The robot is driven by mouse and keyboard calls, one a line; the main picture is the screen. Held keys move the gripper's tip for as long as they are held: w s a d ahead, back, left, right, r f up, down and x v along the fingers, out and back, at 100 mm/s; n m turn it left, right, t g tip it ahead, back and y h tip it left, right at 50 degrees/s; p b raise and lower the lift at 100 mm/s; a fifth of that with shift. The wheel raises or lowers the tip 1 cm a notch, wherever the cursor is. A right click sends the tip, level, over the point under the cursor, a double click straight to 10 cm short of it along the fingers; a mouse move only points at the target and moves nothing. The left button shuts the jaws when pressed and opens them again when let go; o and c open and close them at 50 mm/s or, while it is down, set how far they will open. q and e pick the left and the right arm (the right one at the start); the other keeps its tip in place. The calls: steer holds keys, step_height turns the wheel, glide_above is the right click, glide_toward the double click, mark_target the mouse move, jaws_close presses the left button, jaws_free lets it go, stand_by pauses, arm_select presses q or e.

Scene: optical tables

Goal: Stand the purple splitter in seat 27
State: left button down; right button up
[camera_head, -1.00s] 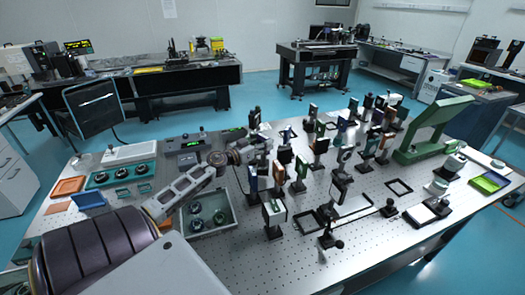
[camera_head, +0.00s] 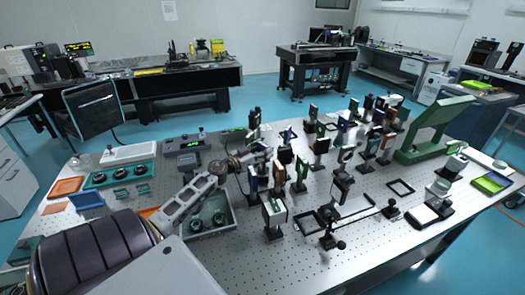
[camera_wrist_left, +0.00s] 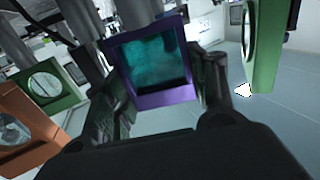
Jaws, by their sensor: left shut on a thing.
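The purple splitter (camera_wrist_left: 153,62), a square purple frame around a teal plate, is held between the fingers of my left gripper in the left wrist view. It looks slightly tilted in that picture. In the head view my left gripper (camera_head: 264,154) is above the optical table at the left edge of the group of mounted optics. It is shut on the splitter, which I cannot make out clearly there. I cannot tell which place is seat 27; no number is readable. My right gripper is not in view.
In the left wrist view a green mount (camera_wrist_left: 264,45) and an orange one (camera_wrist_left: 30,132) are near. A grey bin (camera_head: 229,222) sits beneath my arm.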

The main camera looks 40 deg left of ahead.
arm_select(q)
steer(key=c, duration=0.5)
jaws_free()
steer(key=shift+s+r+p, duration=0.1)
steer(key=shift+s+p, duration=0.3)
steer(key=shift+s, duration=0.3)
steer(key=shift+s+a+p, duration=0.1)
steer(key=shift+s+p, duration=0.25)
steer(key=shift+s, duration=0.45)
steer(key=s+p, duration=0.4)
steer(key=s, duration=0.5)
steer(key=shift+a, duration=0.35)
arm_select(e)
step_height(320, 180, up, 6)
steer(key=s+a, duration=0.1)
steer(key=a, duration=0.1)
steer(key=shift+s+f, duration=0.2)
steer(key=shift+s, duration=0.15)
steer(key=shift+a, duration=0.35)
